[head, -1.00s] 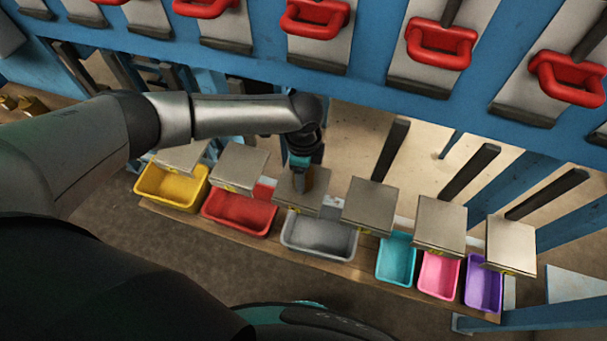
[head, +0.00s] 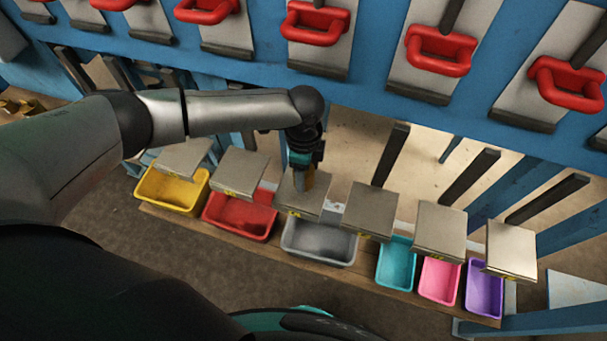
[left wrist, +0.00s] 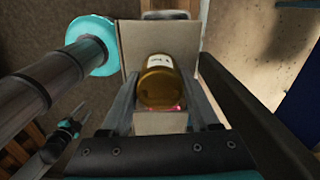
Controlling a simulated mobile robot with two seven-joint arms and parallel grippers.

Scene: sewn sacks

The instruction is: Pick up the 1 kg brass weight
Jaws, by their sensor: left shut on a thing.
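The brass weight (left wrist: 158,82) is a golden cylinder with a pale label, lying between the two fingers of my left gripper (left wrist: 160,100) in the left wrist view. The gripper is shut on it. In the head view my left gripper (head: 303,178) points down at the grey square plate (head: 292,200) above the grey bin, and a small brass patch of the weight (head: 310,178) shows beside the fingers. I cannot tell whether the weight touches the plate. What looks like my right gripper (left wrist: 72,128) is small and far off in the left wrist view; its jaws are unclear.
A row of colored bins, including grey (head: 320,257), red (head: 240,228) and yellow (head: 150,198), stands on a wooden board under several square plates. A blue frame (head: 370,60) with red handles runs behind. Brass pieces (head: 20,106) lie at the far left.

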